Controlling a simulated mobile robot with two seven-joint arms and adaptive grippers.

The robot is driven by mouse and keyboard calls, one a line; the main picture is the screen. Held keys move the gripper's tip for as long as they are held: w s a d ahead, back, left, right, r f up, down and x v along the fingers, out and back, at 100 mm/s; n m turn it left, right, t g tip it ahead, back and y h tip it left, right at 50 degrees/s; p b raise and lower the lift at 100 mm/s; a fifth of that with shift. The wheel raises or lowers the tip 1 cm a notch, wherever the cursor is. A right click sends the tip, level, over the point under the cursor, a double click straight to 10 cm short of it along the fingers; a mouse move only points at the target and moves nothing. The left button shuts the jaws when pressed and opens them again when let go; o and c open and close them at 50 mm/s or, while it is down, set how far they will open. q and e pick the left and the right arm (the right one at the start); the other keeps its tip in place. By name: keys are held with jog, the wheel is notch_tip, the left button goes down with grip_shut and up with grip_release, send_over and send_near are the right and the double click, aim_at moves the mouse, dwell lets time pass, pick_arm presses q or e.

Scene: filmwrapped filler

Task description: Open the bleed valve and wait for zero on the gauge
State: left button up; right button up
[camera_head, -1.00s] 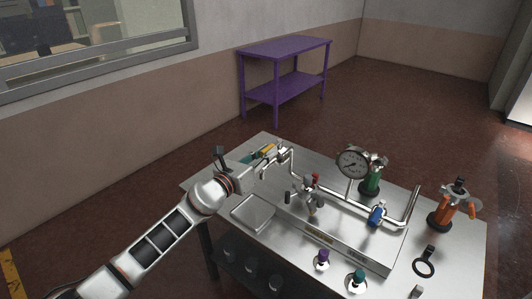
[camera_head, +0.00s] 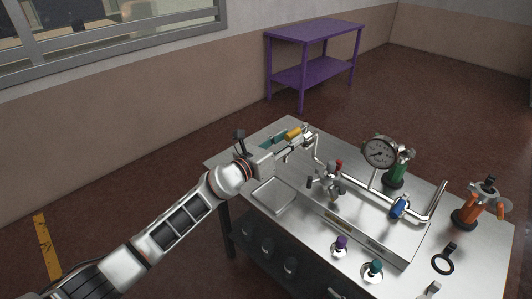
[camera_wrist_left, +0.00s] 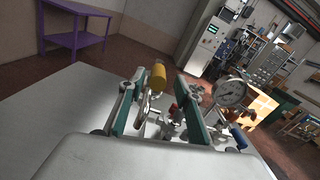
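My left gripper (camera_head: 291,141) reaches over the far left part of the steel table. In the left wrist view its two green-edged fingers (camera_wrist_left: 160,85) are apart. A yellow handle (camera_wrist_left: 158,76) shows between them, with a gap on each side; it also shows in the head view (camera_head: 293,133). The round pressure gauge (camera_head: 380,152) stands upright on the pipework, and also shows in the left wrist view (camera_wrist_left: 230,93); its reading is too small to tell. A red-handled valve (camera_head: 339,165) and a blue-handled valve (camera_head: 398,207) sit along the pipe. Which one is the bleed valve is not marked.
A shallow metal tray (camera_head: 274,195) lies left of the pipe base. A green bottle (camera_head: 396,174), an orange-handled item (camera_head: 467,215), purple-topped (camera_head: 341,243) and teal-topped (camera_head: 374,268) pieces and a black ring (camera_head: 443,264) stand or lie about. A purple shelf (camera_head: 313,55) is behind.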

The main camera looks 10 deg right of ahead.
pick_arm(q)
jog(key=v, duration=1)
